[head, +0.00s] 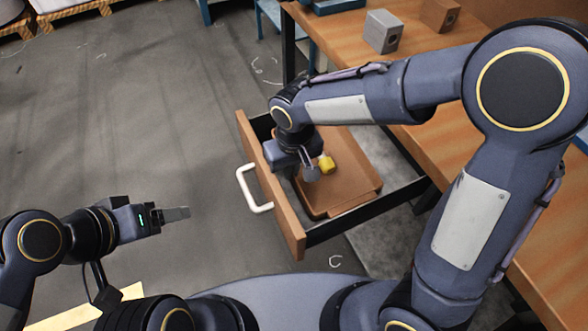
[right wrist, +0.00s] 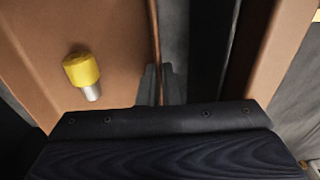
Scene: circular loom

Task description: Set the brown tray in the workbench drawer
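The brown tray (head: 345,202) is inside the open workbench drawer (head: 272,188); I cannot tell whether its base rests fully on the drawer floor. My right gripper (head: 308,176) points down at the tray's side nearest the drawer front. In the right wrist view, its close-set fingers (right wrist: 158,84) are around the thin tray wall (right wrist: 153,40). A yellow-topped piece with a grey metal end (right wrist: 83,74) lies in the tray; its yellow part also shows in the head view (head: 326,164). My left gripper (head: 176,214) is empty over the floor; its finger gap is hidden.
The drawer has a white handle (head: 249,189) on its wooden front. A grey block (head: 383,31) and a brown block (head: 440,14) stand on the wooden workbench (head: 345,30). The grey floor (head: 130,120) left of the drawer is clear.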

